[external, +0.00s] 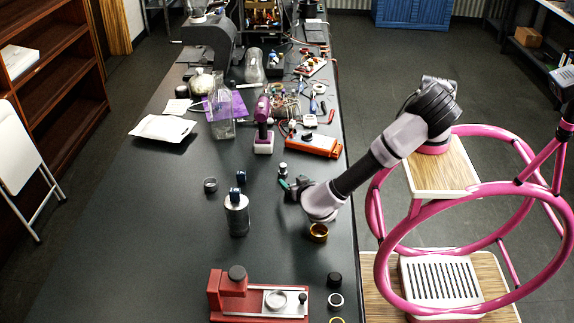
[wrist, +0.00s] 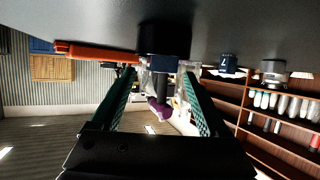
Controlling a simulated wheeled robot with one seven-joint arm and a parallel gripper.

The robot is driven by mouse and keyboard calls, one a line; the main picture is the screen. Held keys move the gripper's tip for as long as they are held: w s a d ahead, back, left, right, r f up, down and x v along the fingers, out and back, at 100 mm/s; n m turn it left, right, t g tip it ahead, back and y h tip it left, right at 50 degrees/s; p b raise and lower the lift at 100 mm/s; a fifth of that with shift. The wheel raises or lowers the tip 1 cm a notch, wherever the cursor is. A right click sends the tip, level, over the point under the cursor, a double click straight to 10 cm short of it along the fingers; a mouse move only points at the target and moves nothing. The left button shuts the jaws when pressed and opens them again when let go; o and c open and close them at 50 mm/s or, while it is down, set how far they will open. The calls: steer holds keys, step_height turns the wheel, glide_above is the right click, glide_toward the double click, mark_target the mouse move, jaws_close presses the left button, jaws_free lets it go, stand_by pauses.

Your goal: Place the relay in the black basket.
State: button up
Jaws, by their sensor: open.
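My gripper (external: 285,184) is low over the dark bench, its green-lined fingers apart. In the wrist view, which is upside down, the open fingers (wrist: 160,76) are on either side of a dark block with a blue band (wrist: 163,45). Contact cannot be made out. A small dark and silver piece (external: 283,169) stands just beyond the gripper in the external view; it may be the same block. A small dark blue piece (external: 241,176) stands to the left. I cannot tell which piece is the relay. I cannot make out a black basket in either view.
A brass cup (external: 319,232) is under my wrist. A red fixture (external: 228,290) is in front.

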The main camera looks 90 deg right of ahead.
steer(key=shift+r, duration=3.55)
steer(key=s+d+r+n+g+y, duration=0.25)
steer(key=s+d+r+y, duration=0.2)
steer(key=d+r, duration=0.25)
steer(key=s+d+r+n+g+y, duration=0.1)
steer(key=s+d+r+g+y, duration=0.25)
steer(key=d+r+y, duration=0.25)
steer(key=s+d+r+n+t+y, duration=0.2)
steer(key=s+r+n+t, duration=0.1)
steer(key=s+r, duration=0.4)
steer(key=s+d+r+n+t+y, duration=0.2)
steer(key=s+d+r+n+t, duration=0.1)
steer(key=s+r+t, duration=0.2)
steer(key=s+r, duration=0.2)
steer(key=s, duration=0.1)
steer(key=shift+r, duration=0.4)
